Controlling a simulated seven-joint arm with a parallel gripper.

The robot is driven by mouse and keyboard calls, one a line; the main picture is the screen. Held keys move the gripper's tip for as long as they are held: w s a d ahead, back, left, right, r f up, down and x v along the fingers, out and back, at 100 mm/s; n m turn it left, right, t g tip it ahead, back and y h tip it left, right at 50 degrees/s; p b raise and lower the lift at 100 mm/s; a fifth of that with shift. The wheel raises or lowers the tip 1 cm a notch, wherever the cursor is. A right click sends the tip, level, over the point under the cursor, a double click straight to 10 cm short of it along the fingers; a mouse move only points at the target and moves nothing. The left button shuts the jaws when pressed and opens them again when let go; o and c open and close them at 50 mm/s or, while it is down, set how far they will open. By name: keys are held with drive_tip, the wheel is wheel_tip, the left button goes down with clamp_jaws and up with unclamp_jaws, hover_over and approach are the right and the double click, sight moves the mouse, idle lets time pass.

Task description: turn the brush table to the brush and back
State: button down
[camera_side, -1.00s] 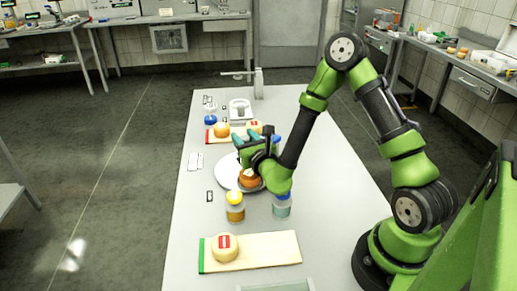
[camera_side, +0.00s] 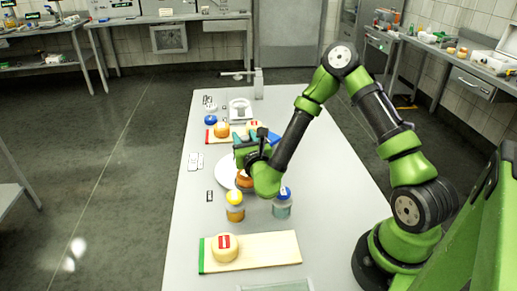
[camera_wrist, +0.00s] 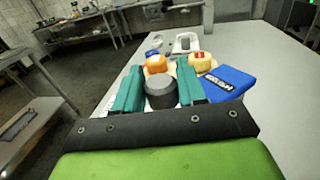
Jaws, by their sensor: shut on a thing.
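The brush table, a round white disc (camera_side: 225,174), lies mid-bench in the side view, partly hidden behind my arm. An orange-brown cheese wheel (camera_side: 243,180) shows on it, partly covered by my wrist. My gripper (camera_side: 241,150) is over the disc's far side. In the wrist view, my gripper's teal fingers (camera_wrist: 160,82) stand on both sides of a dark grey round knob (camera_wrist: 160,92) and are shut on it. The knob's base is hidden. I cannot make out the brush for certain.
A yellow-lidded jar (camera_side: 235,207) and a blue-lidded jar (camera_side: 283,204) stand nearer the camera. A board (camera_side: 270,247) holds a pale cheese (camera_side: 224,248). Behind are another cheese board (camera_side: 210,136) and a blue packet (camera_wrist: 225,82). The bench's right side is clear.

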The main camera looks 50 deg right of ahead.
drive_tip(key=c, duration=0.8)
unclamp_jaws()
drive_tip(key=shift+o, duration=0.2)
drive_tip(key=shift+s+a, duration=0.1)
drive_tip(key=v, duration=1.2)
